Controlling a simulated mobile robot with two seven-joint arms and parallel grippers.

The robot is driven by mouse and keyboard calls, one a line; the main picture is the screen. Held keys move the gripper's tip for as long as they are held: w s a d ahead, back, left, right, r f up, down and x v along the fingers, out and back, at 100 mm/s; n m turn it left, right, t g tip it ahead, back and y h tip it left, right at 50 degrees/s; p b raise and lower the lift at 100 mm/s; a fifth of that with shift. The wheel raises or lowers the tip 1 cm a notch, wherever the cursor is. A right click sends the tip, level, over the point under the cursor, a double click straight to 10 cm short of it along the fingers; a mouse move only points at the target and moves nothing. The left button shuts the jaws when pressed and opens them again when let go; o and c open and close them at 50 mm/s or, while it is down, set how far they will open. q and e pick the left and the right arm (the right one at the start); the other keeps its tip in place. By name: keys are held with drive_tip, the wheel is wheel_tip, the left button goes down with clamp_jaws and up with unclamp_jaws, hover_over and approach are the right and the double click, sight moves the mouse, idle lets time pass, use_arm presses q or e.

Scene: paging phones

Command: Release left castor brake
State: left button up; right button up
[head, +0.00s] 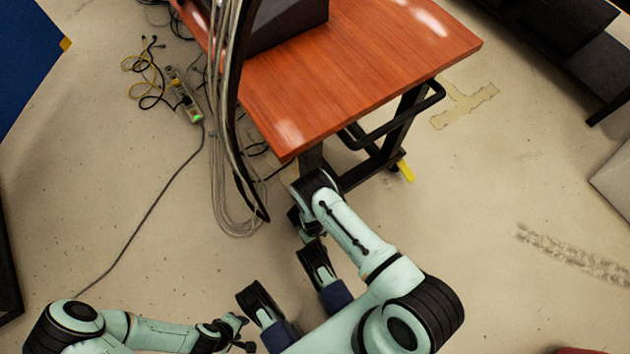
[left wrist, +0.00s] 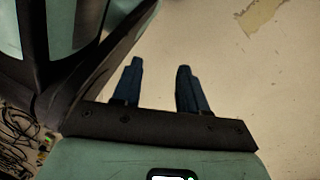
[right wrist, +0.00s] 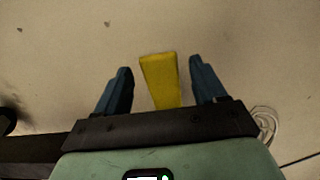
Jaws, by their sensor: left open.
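A yellow brake pedal (right wrist: 161,80) shows in the right wrist view, between the two blue fingers of my right gripper (right wrist: 160,85). That gripper is open, with a gap on each side of the pedal. In the head view my right arm reaches to the near-left leg of the orange-topped cart (head: 365,70) and hides the pedal and gripper there. Another yellow pedal (head: 405,170) shows at the cart's right leg. My left gripper (head: 243,333) is low at the left in the head view. In the left wrist view (left wrist: 160,85) it is open and empty over floor.
Grey cables (head: 228,215) hang in a loop left of the cart, close to my right arm. A power strip (head: 185,97) with cords lies on the floor further left. Black furniture (head: 565,45) stands at the upper right. Floor right of the cart is clear.

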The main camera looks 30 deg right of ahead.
use_arm(q)
drive_tip(key=w+d+r+t+p, duration=0.1)
drive_tip(key=w+r+t+p, duration=0.3)
drive_tip(key=w+r, duration=0.45)
drive_tip(key=s+d+p, duration=0.1)
drive_tip(key=s+d+r+g+p, duration=0.1)
drive_tip(key=s+r+m+g+p, duration=0.1)
drive_tip(key=s+p, duration=0.1)
drive_tip(key=shift+d+r+h, duration=0.2)
drive_tip(key=shift+d+h, duration=0.2)
use_arm(e)
wheel_tip(320, 180, up, 13)
drive_tip(key=w, duration=0.1)
drive_tip(key=shift+w+r, duration=0.15)
drive_tip(key=shift+w, duration=0.1)
